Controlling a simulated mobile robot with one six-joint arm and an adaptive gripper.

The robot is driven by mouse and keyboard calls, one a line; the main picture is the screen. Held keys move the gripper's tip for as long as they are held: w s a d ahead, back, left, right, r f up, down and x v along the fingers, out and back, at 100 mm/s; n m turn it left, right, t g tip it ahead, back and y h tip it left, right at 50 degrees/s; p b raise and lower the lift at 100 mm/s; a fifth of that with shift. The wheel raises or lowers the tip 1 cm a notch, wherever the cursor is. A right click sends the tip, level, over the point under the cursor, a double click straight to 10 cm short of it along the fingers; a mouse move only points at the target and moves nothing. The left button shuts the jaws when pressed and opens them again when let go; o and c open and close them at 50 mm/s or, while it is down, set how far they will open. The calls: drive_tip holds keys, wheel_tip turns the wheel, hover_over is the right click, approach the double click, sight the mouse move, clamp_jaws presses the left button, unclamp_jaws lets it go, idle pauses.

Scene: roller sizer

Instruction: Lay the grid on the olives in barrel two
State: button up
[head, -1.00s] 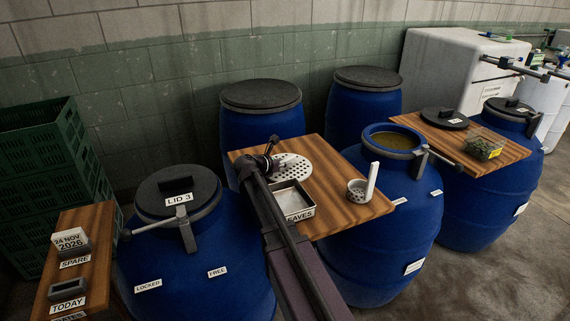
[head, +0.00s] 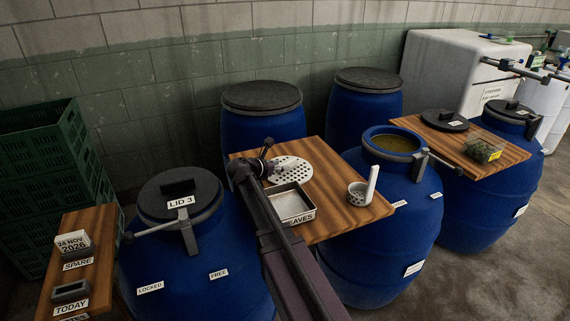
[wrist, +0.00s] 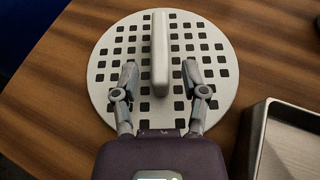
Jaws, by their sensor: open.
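The grid (head: 291,170) is a round white plate with square holes, lying flat on the wooden board between the barrels. In the wrist view the grid (wrist: 105,70) has an upright bar handle (wrist: 160,50) across its middle. My gripper (wrist: 160,72) is open over the grid, one finger on each side of the handle's near end, with gaps on both sides. In the head view my gripper (head: 266,160) is at the grid's left edge. An open blue barrel (head: 390,190) stands right of the board, with olive-coloured contents (head: 393,143) inside; its number is not readable.
A metal tray (head: 291,203) labelled leaves sits just in front of the grid. A perforated cup with an upright handle (head: 358,193) stands at the board's right. A closed barrel with lid 3 (head: 178,190) stands left. A loose black lid (head: 444,120) lies on the right board.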

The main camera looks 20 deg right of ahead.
drive_tip(key=p+v, duration=0.3)
drive_tip(key=v, duration=0.6)
drive_tip(key=shift+r, duration=0.1)
